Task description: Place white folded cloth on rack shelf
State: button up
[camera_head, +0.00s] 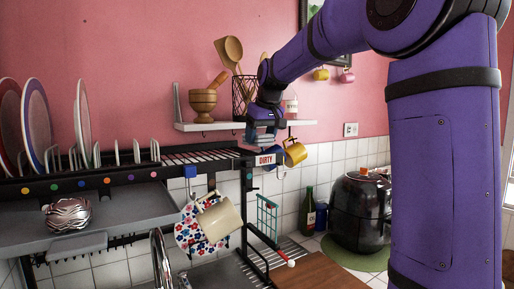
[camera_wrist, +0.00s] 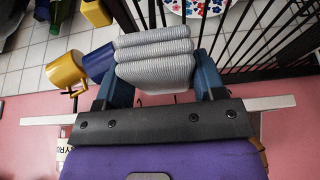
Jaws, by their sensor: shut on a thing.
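My gripper (camera_head: 262,138) is at the right end of the rack's top shelf, in front of the wall shelf. In the wrist view its two blue fingers (camera_wrist: 163,82) are closed on the white folded cloth (camera_wrist: 153,58), a thick, ribbed, pale grey-white stack of folds. The cloth is small and mostly hidden by the gripper in the head view. The black slatted rack shelf (camera_head: 205,153) runs to the left of the gripper. Its bars also show beside and beyond the cloth in the wrist view (camera_wrist: 262,45). I cannot tell whether the cloth touches the bars.
Plates (camera_head: 37,118) stand upright at the rack's left. A wall shelf (camera_head: 215,126) with mortar and utensils is behind. The slats between plates and gripper look bare.

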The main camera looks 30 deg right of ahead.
aim_at(257, 146)
jog(key=shift+w+a, duration=0.1)
jog(key=shift+w, duration=0.2)
jog(key=shift+s+x, duration=0.2)
jog(key=shift+x, duration=0.7)
jog(key=shift+s+x, duration=0.15)
jog(key=shift+x, duration=0.75)
jog(key=o, duration=1.1)
jog(key=shift+a+f, duration=0.1)
jog(key=shift+f, duration=0.1)
jog(key=v, duration=1.2)
jog(key=shift+t, duration=0.4)
jog(key=s+a+f, duration=0.3)
jog(key=s+f, duration=0.3)
jog(key=s, duration=0.3)
jog(key=s+a+f, duration=0.4)
jog(key=s+f, duration=0.2)
jog(key=s, duration=0.4)
jog(key=s+a+f, duration=0.4)
jog(key=s+f, duration=0.3)
jog(key=s, duration=0.3)
jog(key=shift+s+a, duration=0.2)
